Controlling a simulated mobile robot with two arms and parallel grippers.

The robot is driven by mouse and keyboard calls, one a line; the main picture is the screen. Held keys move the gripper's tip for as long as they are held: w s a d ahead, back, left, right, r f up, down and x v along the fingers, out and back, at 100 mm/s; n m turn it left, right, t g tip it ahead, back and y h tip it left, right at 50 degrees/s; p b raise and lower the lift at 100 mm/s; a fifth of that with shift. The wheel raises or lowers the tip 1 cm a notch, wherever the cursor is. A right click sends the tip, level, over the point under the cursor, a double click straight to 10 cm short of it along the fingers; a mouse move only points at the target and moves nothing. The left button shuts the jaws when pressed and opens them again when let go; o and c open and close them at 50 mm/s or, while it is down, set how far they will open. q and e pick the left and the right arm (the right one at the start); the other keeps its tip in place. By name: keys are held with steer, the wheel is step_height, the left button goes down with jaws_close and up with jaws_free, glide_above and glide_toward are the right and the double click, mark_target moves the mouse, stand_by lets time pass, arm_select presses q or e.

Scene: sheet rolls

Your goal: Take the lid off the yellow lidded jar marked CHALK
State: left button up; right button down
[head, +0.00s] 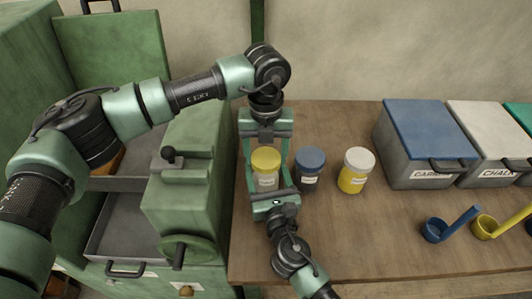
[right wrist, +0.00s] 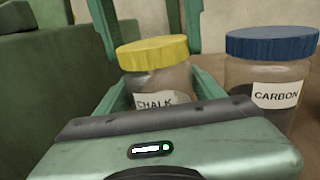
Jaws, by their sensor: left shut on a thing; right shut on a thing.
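The CHALK jar (right wrist: 172,82) stands upright on the bench, with a clear greyish body and a white label. Its yellow lid (head: 265,157) sits on top and also shows in the right wrist view (right wrist: 153,52). My left gripper (head: 266,150) comes down from above and is shut on the lid, a finger on either side. My right gripper (head: 268,187) reaches in from the front and is shut on the jar's body below the lid. The right gripper's palm hides the lower part of the jar in the right wrist view.
A blue-lidded CARBON jar (head: 309,168) stands close to the right, then a white-lidded jar with yellow contents (head: 354,177). Labelled bins (head: 425,140) stand farther right. Blue (head: 436,230) and yellow (head: 484,226) scoops lie in front. A green machine (head: 185,195) is on the left.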

mark_target(266, 158)
arm_select(q)
steer(key=shift+r, duration=0.1)
steer(key=shift+r, duration=0.95)
steer(key=shift+r, duration=0.1)
steer(key=shift+r, duration=1.9)
arm_select(e)
steer(key=shift+c, duration=0.8)
jaws_free()
